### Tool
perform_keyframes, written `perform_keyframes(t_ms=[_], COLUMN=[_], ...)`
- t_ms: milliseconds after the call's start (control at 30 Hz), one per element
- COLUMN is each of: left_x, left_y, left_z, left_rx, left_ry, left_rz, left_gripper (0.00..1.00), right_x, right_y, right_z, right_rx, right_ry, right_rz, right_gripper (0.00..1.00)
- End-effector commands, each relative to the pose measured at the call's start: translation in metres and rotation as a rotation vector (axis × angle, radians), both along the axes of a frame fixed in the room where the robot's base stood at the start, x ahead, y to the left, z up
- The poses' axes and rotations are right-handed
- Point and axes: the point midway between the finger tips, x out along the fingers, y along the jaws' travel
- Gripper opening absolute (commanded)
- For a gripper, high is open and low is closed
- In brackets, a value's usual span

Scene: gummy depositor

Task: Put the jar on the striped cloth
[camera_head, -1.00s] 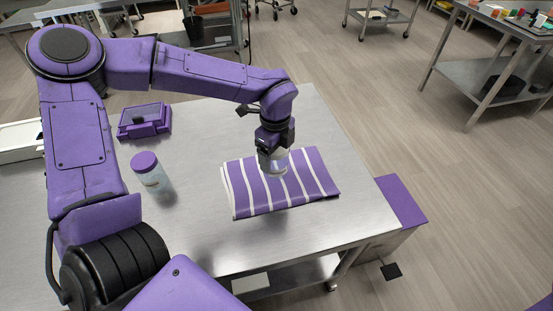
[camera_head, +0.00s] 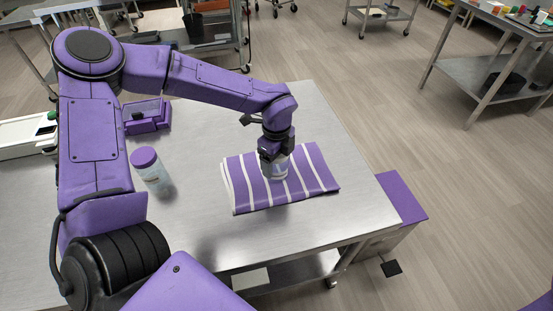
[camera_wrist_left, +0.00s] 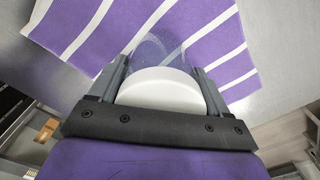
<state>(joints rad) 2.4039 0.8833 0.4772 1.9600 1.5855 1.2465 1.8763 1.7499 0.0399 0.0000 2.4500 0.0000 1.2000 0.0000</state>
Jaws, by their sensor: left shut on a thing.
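My left gripper (camera_head: 274,153) is shut on a clear jar (camera_head: 276,171) with a white lid. In the left wrist view the white lid (camera_wrist_left: 162,88) sits between the two fingers of the gripper (camera_wrist_left: 160,92). The jar looks upright and is over the middle-left part of the purple and white striped cloth (camera_head: 312,180); I cannot tell whether its base touches. The cloth also fills much of the left wrist view (camera_wrist_left: 195,22). My right gripper is not in view.
A second jar with a purple lid (camera_head: 144,158) stands on the metal table (camera_head: 240,240), left of the cloth. A purple device (camera_head: 146,117) is behind it. The table is clear in front of the cloth.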

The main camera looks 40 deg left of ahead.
Motion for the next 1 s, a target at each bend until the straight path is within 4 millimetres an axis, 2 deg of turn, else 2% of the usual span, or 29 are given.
perform_keyframes(t_ms=[33, 100, 367, 467, 500, 800, 1000], left_x=[-0.002, -0.001, -0.001, 0.000, 0.001, 0.000, 0.000], left_y=[0.001, 0.001, 0.000, 0.000, 0.000, 0.000, 0.000], left_z=[-0.002, -0.002, 0.004, 0.021, 0.025, 0.103, 0.129], left_rx=[0.001, 0.001, 0.001, 0.002, 0.001, 0.001, 0.001], left_ry=[0.006, 0.005, 0.002, 0.000, -0.004, -0.004, 0.001], left_rz=[0.000, 0.000, 0.000, 0.000, 0.001, 0.000, 0.000], left_gripper=[0.83, 1.00, 1.00, 1.00, 1.00, 1.00, 1.00], right_x=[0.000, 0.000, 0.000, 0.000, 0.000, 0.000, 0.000], right_y=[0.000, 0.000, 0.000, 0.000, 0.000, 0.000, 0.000], right_z=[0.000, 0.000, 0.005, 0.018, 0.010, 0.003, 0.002], right_rx=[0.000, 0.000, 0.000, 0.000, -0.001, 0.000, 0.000], right_ry=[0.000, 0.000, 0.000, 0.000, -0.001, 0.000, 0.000], right_rz=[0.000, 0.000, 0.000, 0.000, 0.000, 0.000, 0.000], right_gripper=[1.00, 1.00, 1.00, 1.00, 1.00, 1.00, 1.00])
